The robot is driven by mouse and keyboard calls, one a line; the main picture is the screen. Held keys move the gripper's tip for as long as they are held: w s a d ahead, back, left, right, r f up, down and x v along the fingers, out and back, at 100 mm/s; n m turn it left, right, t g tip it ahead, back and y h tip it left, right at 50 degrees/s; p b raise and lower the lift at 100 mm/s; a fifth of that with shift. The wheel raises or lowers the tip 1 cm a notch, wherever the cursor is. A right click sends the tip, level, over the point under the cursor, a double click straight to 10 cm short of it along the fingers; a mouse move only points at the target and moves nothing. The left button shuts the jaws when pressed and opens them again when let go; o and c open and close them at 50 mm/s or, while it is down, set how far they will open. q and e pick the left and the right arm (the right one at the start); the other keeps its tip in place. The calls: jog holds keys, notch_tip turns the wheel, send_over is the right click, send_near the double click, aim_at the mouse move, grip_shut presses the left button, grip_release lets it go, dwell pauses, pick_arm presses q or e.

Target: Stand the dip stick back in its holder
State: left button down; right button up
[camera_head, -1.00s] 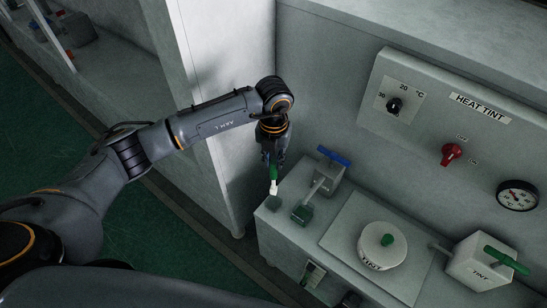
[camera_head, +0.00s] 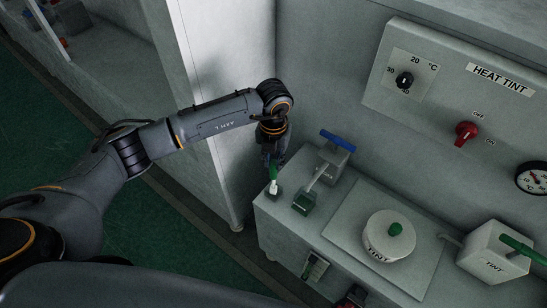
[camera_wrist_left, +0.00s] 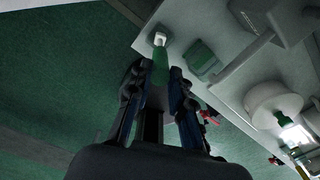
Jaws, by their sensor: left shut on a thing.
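The dip stick (camera_head: 273,173) has a green upper part and a short white lower part. My left gripper (camera_head: 272,160) is shut on its green part and holds it roughly upright over the near left corner of the counter. The small grey-green holder block (camera_head: 274,195) sits at that corner. The white end meets the top of the block; how deep it sits I cannot tell. In the left wrist view the green part (camera_wrist_left: 160,68) runs from between the fingers (camera_wrist_left: 160,78) to the white end at the block. My right gripper is not in view.
A green block (camera_head: 304,203) and a blue-handled tap (camera_head: 337,143) stand just right of the holder. A round TINT pot (camera_head: 389,236) sits farther right on the counter (camera_head: 340,215). A tall cabinet wall (camera_head: 212,130) rises close behind my left arm.

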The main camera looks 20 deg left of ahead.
pick_arm(q)
jog(key=shift+f+b, duration=0.45)
jog(key=shift+f, duration=0.1)
jog(key=c, duration=1.1)
grip_release()
notch_tip(320, 180, up, 12)
